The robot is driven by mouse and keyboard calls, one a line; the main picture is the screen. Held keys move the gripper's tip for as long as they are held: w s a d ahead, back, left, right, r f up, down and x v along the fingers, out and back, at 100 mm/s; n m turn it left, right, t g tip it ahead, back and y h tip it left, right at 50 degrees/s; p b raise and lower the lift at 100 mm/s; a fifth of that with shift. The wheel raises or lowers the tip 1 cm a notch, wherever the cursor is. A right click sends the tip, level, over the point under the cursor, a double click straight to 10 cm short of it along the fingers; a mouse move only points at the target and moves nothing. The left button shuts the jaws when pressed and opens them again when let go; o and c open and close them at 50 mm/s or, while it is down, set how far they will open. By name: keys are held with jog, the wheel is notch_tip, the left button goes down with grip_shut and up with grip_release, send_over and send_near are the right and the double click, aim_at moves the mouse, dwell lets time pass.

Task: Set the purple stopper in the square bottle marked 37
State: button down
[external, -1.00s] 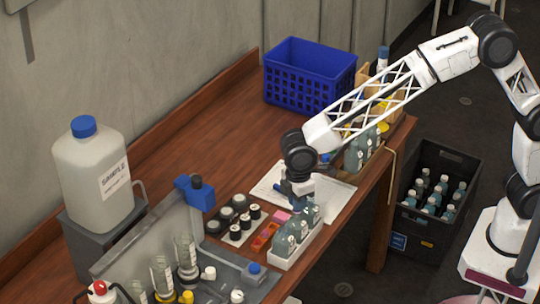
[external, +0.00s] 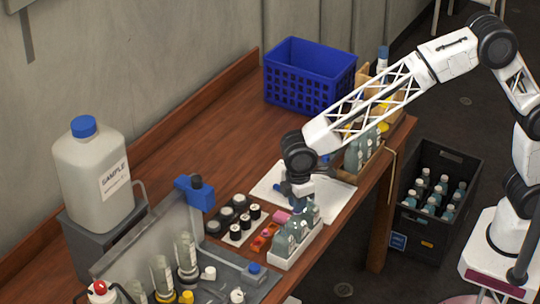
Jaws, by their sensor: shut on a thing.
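My gripper (external: 301,192) points down over the back end of a white tray (external: 287,264) of clear bottles. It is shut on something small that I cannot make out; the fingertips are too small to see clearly. The square bottles (external: 287,244) stand upright in a row in the tray. I cannot read their markings, so I cannot tell which is 37. No purple stopper shows clearly.
Black-and-white capped vials (external: 234,233) stand left of the orange pieces. A white paper (external: 268,183) lies behind. A metal rack with bottles (external: 162,272) is at front left, a blue crate (external: 308,80) at the back. More bottles (external: 358,157) stand at the right edge.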

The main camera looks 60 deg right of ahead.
jog(key=c, duration=0.7)
grip_release()
jog(key=shift+o, duration=0.2)
jog(key=shift+r, duration=0.15)
jog(key=shift+r, duration=3.6)
jog(key=shift+d, duration=0.1)
